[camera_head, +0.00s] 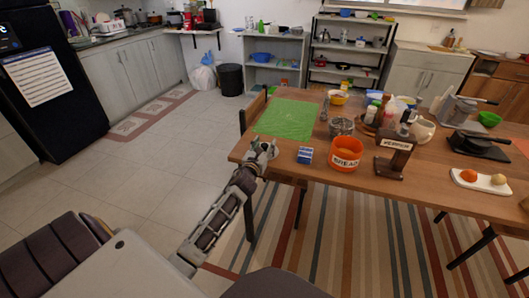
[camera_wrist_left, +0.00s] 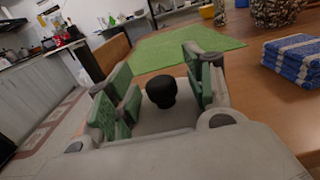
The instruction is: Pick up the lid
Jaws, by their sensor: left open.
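My left gripper (camera_head: 259,150) is at the near left corner of the wooden table, fingers open. In the left wrist view its green-padded fingers (camera_wrist_left: 160,88) stand on both sides of a black knob (camera_wrist_left: 161,92), which looks like the lid's handle. A gap shows between the knob and the finger pads. A grey surface lies under the knob; the gripper hides much of it, so I cannot tell the lid's full outline. My right gripper is not in view.
Open floor lies left of the table.

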